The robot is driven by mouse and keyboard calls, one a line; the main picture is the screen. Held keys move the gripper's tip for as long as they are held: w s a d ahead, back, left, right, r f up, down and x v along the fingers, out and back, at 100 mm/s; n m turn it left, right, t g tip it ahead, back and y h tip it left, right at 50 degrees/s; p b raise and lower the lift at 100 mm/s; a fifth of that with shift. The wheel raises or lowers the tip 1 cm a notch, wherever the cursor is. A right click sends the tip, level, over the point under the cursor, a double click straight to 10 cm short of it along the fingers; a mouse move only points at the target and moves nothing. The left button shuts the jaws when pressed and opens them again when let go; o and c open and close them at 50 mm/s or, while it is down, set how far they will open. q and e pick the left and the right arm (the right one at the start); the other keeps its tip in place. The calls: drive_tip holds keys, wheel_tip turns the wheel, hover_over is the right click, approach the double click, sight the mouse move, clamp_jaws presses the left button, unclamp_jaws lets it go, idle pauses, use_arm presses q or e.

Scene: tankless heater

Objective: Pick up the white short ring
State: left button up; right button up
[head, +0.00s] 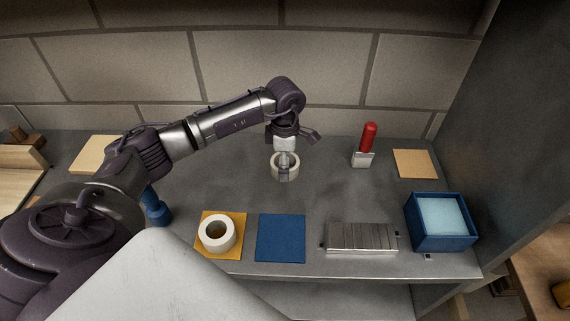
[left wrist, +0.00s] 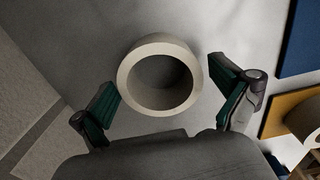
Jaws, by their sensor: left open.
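A white ring (head: 275,168) stands on the grey worktop near its middle, under my left gripper (head: 285,174). In the left wrist view this ring (left wrist: 152,44) lies between and slightly beyond the fingers of the left gripper (left wrist: 163,78), which is open and empty. Gaps show between the ring and both fingers in that view. A second white ring (head: 230,233) sits on a yellow mat (head: 204,255) at the front; its edge also shows in the left wrist view (left wrist: 303,122). My right gripper is not in view.
A blue mat (head: 281,238), a grey ribbed block (head: 362,238) and a blue box (head: 440,241) line the front. A red-handled tool (head: 368,139) stands at the back right. A blue object (head: 156,208) stands at left. A brick wall closes the back.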

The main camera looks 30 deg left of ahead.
use_arm(q)
drive_tip(key=c, duration=1.3)
drive_tip(key=shift+o, duration=0.2)
drive_tip(key=shift+r, duration=0.15)
wheel_tip(320, 180, up, 4)
drive_tip(key=shift+f+b, duration=0.1)
drive_tip(key=shift+b, duration=0.35)
drive_tip(key=s+d+r, duration=0.1)
drive_tip(key=d+r, duration=0.2)
drive_tip(key=d, duration=0.2)
drive_tip(key=s+d+r+b, duration=0.1)
drive_tip(key=d+r, duration=0.3)
drive_tip(key=d, duration=0.2)
drive_tip(key=shift+d, duration=0.25)
